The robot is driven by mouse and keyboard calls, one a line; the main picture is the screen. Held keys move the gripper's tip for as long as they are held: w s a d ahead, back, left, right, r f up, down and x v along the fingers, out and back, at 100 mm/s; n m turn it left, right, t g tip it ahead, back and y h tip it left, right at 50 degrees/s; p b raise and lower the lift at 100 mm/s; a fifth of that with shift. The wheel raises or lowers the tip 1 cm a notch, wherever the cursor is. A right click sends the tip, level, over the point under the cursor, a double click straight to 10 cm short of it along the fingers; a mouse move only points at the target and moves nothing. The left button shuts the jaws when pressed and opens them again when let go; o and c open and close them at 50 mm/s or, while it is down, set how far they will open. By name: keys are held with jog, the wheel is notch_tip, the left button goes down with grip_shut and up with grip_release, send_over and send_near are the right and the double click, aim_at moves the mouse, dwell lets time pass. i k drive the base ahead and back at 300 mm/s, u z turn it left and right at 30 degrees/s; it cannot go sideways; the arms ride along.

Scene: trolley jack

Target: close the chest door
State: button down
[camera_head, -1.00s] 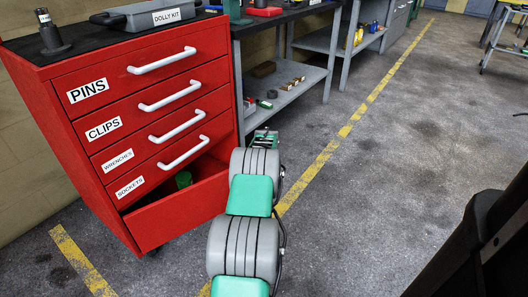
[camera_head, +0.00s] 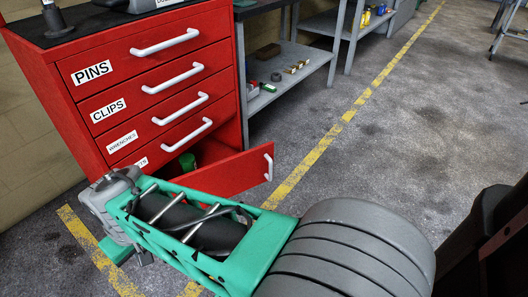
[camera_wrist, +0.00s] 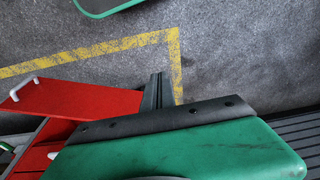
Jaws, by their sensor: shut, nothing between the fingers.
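The red chest (camera_head: 125,75) stands at the left, with its drawers shut. Its low door (camera_head: 235,172) stands open, swung out in front of the chest, and has a white handle (camera_head: 269,167) near its outer end. A green object (camera_head: 187,161) shows in the opening behind it. In the wrist view the red door (camera_wrist: 85,98) lies left of my gripper (camera_wrist: 157,90), with the handle (camera_wrist: 22,88) at its far left. My gripper is shut and empty, close to the door's right end; I cannot tell if they touch. In the head view my arm hides the chest's lower front.
A grey shelf bench (camera_head: 300,68) with small parts stands right of the chest. Yellow floor lines (camera_head: 335,125) run past them. The grey floor (camera_head: 400,130) to the right is clear. A dark shape (camera_head: 490,235) fills the lower right edge.

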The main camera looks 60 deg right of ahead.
aim_at(228, 177)
jog(key=z, duration=0.4)
jog(key=k, duration=0.5)
jog(key=z, duration=0.85)
jog(key=i, duration=0.95)
jog(key=u, duration=0.3)
